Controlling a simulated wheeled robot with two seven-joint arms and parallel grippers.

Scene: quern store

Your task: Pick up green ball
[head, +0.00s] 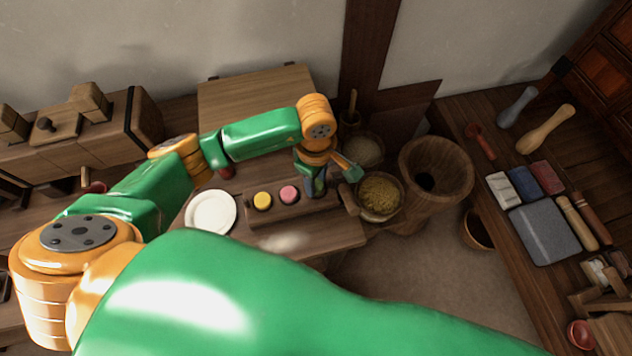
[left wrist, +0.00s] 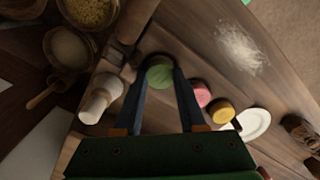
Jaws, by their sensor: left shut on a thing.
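The green ball (left wrist: 160,74) shows in the left wrist view between the fingertips of my left gripper (left wrist: 161,80), which is shut on it. In the head view my left gripper (head: 316,186) points down at the right end of a wooden block on the low table and hides the ball. A pink piece (head: 289,194) and a yellow piece (head: 262,200) sit in a row on that block (head: 290,212), left of the gripper. I cannot tell whether the ball still touches the block. My right gripper is not in view.
A white plate (head: 211,212) lies left of the block. A bowl of grain (head: 380,195) and a large wooden mortar (head: 436,172) stand to the right. A white bottle-like thing (left wrist: 100,98) is close beside the gripper. A pale powder patch (left wrist: 240,48) lies on the table.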

